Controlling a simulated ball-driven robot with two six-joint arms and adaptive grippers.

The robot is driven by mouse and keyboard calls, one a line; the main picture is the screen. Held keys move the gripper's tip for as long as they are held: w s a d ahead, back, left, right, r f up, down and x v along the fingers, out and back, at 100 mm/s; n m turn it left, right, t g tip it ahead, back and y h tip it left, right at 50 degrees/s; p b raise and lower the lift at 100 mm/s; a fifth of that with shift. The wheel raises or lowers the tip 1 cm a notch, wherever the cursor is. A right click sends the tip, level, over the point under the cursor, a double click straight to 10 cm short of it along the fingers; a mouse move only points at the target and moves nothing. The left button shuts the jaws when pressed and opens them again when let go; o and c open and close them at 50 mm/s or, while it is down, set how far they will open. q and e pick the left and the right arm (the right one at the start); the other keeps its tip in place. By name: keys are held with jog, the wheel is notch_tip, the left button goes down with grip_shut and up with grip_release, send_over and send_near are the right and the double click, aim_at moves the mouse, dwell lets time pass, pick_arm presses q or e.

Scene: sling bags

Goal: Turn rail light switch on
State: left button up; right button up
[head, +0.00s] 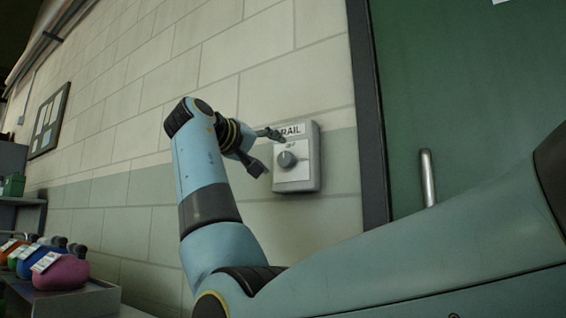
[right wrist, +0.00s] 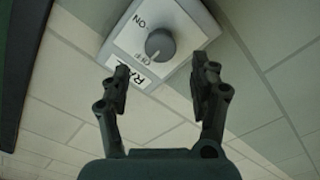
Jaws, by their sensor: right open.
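The rail light switch is a white-grey wall box (head: 312,160) with a RAIL label and a round grey knob (head: 288,158). In the right wrist view the switch box (right wrist: 201,18) shows ON and OFF marks around the knob (right wrist: 160,45); the knob's pale pointer line seems to point at OFF. My right gripper (head: 268,152) is open and empty, just left of the knob in the head view. In the right wrist view my right gripper (right wrist: 161,68) has its fingers spread to either side, apart from the knob. My left gripper is not in view.
A green door (head: 455,90) with a dark frame (head: 367,110) and a metal handle (head: 427,178) stands right of the switch. Several coloured bags (head: 62,271) lie on a shelf at the lower left. A framed board (head: 48,120) hangs on the block wall.

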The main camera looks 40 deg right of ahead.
aim_at(282, 158)
jog(key=x, duration=0.7)
jog(key=shift+a+b, duration=0.1)
jog(key=shift+b, duration=0.25)
jog(key=shift+c, duration=0.2)
jog(key=c, duration=1.1)
